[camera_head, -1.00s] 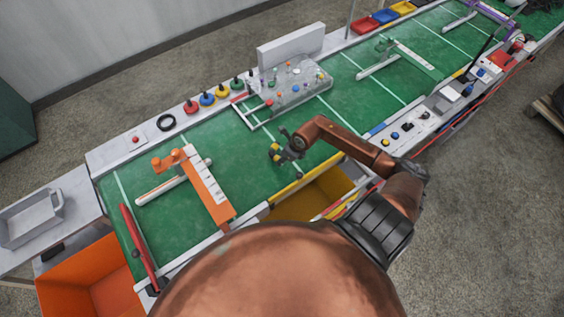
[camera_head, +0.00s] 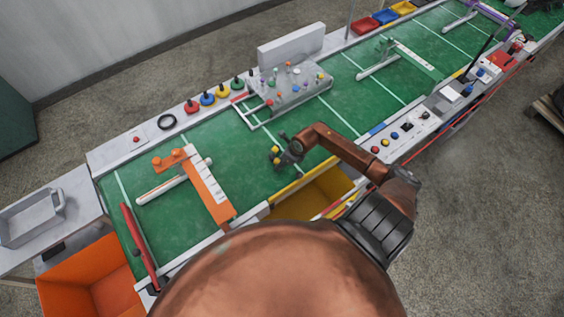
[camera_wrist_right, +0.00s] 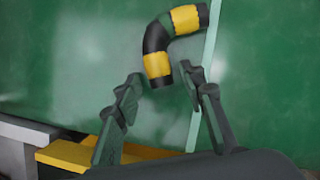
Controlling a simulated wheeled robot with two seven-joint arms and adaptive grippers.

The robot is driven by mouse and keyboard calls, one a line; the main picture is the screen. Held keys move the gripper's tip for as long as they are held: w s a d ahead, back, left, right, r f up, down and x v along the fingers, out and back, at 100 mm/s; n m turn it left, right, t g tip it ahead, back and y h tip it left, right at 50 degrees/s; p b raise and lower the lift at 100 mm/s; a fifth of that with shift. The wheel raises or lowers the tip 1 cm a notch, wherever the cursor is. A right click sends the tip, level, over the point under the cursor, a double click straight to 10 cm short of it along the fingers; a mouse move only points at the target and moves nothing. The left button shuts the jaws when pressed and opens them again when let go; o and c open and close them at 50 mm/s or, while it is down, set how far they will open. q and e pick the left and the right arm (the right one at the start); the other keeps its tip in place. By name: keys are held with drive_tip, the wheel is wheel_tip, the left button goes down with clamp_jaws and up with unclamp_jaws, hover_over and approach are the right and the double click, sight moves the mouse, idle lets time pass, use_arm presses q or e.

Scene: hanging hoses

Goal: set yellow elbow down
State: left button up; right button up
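The yellow elbow (camera_wrist_right: 172,42), a curved black and green pipe piece with yellow bands, shows at the top middle of the right wrist view. In the head view the elbow (camera_head: 275,154) is small, at the green table surface. My right gripper (camera_wrist_right: 160,84) is open, with its fingers spread on both sides of the elbow's lower end. In the head view my right gripper (camera_head: 288,154) is low over the table. My left gripper is not in view.
The green table (camera_head: 240,150) is clear around the elbow. A yellow bin (camera_head: 315,190) sits at the near edge. An orange and white fixture (camera_head: 205,185) stands at left, a grey board with fittings (camera_head: 295,85) behind. An orange bin (camera_head: 90,280) is at lower left.

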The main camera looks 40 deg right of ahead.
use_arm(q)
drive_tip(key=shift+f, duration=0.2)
use_arm(e)
drive_tip(key=v, duration=1.2)
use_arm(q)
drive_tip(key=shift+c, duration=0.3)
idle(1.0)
